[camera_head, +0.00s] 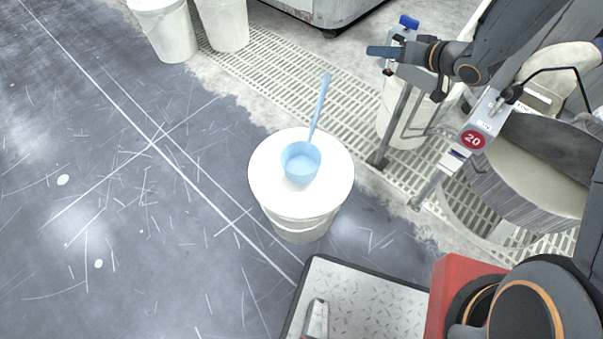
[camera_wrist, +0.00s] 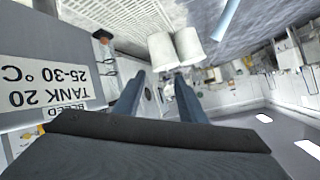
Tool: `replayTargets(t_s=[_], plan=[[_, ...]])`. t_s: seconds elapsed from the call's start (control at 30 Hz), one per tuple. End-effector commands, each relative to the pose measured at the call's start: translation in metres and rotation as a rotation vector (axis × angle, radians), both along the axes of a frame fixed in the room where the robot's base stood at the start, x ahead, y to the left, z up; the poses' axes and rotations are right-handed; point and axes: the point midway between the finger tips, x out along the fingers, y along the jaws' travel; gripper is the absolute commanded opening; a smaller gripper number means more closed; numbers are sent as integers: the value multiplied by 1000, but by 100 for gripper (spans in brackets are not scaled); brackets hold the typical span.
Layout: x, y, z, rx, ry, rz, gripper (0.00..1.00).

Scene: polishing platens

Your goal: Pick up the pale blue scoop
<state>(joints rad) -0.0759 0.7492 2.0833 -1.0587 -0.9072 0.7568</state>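The pale blue scoop (camera_head: 301,164) rests on the round white lid of a bucket (camera_head: 265,187) in the head view. Its bowl faces up, and its long handle points up and slightly right, past the lid's far edge. My gripper (camera_head: 383,55) is up and to the right of the scoop, well apart from it. In the wrist view my gripper (camera_wrist: 157,95) has its two dark fingers spread with nothing between them. A pale blue strip at the top of the wrist view may be the scoop's handle; I cannot be sure.
A tank sign (camera_wrist: 45,82) is close left in the wrist view. A post with a red "20" badge (camera_head: 472,139) and a drum (camera_head: 535,185) stand right of the bucket. White buckets (camera_head: 165,30) stand at the back. The scratched floor (camera_head: 110,200) at left is clear.

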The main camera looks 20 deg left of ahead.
Motion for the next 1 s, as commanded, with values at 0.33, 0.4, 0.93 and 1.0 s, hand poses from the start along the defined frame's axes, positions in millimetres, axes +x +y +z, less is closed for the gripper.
replayTargets(t_s=[0.33,0.4,0.93,1.0], plan=[[-73,87,-102,476,203,467,37],[-88,93,-117,497,206,558,37],[-127,125,-141,547,223,739,37],[-129,131,-141,547,223,739,37]])
